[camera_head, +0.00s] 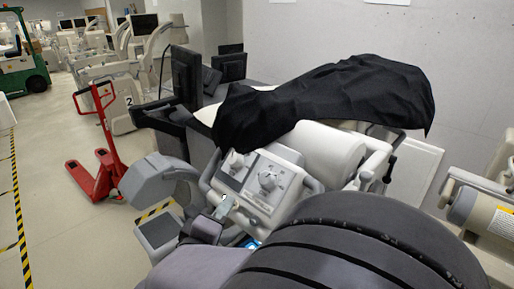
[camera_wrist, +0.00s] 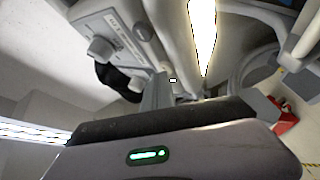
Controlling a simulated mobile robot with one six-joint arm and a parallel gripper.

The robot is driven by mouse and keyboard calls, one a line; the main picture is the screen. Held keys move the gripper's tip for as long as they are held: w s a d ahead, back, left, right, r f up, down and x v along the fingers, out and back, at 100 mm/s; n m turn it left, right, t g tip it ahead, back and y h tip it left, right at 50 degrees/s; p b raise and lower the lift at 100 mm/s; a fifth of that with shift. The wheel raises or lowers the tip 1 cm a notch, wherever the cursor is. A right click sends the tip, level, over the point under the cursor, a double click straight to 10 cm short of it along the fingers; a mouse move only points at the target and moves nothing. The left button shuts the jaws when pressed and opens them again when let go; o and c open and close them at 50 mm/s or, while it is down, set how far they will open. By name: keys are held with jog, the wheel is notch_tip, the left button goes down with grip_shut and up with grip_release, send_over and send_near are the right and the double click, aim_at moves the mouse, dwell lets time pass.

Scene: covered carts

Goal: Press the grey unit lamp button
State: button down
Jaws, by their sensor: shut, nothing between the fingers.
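The grey unit (camera_head: 262,188) stands in the middle of the head view, with a sloped control panel carrying knobs. I cannot tell which part is the lamp button. My gripper (camera_head: 226,204) is shut and empty, its tip close to the panel's lower left edge. In the wrist view my gripper (camera_wrist: 158,88) points toward the unit below the panel; whether it touches is unclear.
A black cloth (camera_head: 330,95) covers the unit's top. Dark monitors (camera_head: 188,75) stand behind it. Another machine (camera_head: 484,205) stands at the right edge.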

jog(key=shift+r, duration=0.1)
jog(key=shift+s+a+r, duration=0.35)
jog(key=shift+s+r, duration=0.1)
jog(key=shift+r, duration=0.05)
jog(key=s+a+r+p, duration=0.1)
jog(key=s+a+r, duration=0.1)
jog(key=r, duration=0.1)
jog(key=shift+s+a+r+p, duration=0.15)
jog(key=shift+s+r+p, duration=0.1)
jog(key=shift+s+p, duration=0.1)
dwell(0.7)
